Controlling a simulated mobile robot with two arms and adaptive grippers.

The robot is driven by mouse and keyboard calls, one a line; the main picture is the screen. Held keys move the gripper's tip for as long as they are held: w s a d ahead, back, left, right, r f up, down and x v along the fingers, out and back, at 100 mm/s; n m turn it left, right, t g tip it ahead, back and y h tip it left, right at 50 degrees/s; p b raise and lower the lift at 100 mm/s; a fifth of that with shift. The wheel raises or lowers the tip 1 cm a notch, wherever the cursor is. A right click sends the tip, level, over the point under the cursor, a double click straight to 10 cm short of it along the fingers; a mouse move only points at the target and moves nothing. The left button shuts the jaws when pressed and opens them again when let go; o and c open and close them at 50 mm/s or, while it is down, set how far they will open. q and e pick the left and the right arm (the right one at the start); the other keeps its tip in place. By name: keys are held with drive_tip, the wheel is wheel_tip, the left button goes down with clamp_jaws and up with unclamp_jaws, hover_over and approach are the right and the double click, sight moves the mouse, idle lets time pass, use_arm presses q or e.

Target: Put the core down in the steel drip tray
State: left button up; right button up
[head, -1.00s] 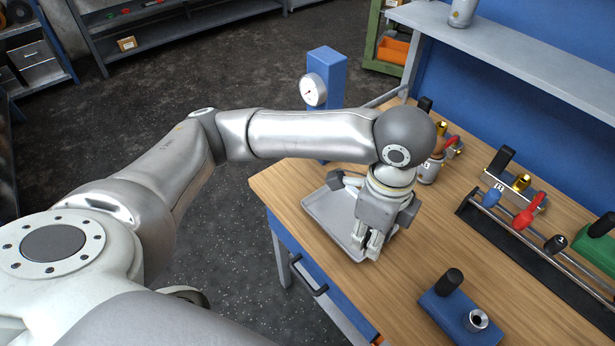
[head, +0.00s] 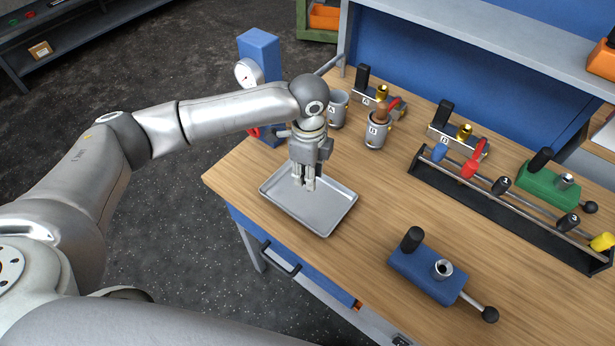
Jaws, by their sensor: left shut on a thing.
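The steel drip tray (head: 322,217) is a shallow grey rectangular pan near the table's left front edge. My left gripper (head: 305,186) points down over the tray's back half, with its fingertips close above or at the tray floor; I cannot tell which. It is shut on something. The core itself is hidden between the fingers or too small to make out. My right gripper is not in view.
Cups A (head: 338,108) and B (head: 376,130) stand behind the tray. A blue block fixture (head: 428,275) with a black knob sits to its right. A black rack (head: 500,208) with coloured handles is farther right. Bare wood separates these from the tray.

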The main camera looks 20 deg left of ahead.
use_arm(q)
drive_tip(key=shift+w+a+f, duration=0.1)
drive_tip(key=shift+w+f, duration=0.25)
drive_tip(key=shift+f, duration=0.05)
wheel_tip(320, 180, down, 3)
drive_tip(key=shift+w+a+p, duration=0.15)
drive_tip(key=shift+p, duration=0.45)
drive_tip(key=shift+f, duration=0.25)
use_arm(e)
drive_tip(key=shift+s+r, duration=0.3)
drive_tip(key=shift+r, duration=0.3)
use_arm(q)
drive_tip(key=shift+f, duration=0.15)
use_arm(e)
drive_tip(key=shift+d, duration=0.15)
use_arm(q)
drive_tip(key=o, duration=1.1)
drive_tip(key=shift+c, duration=0.2)
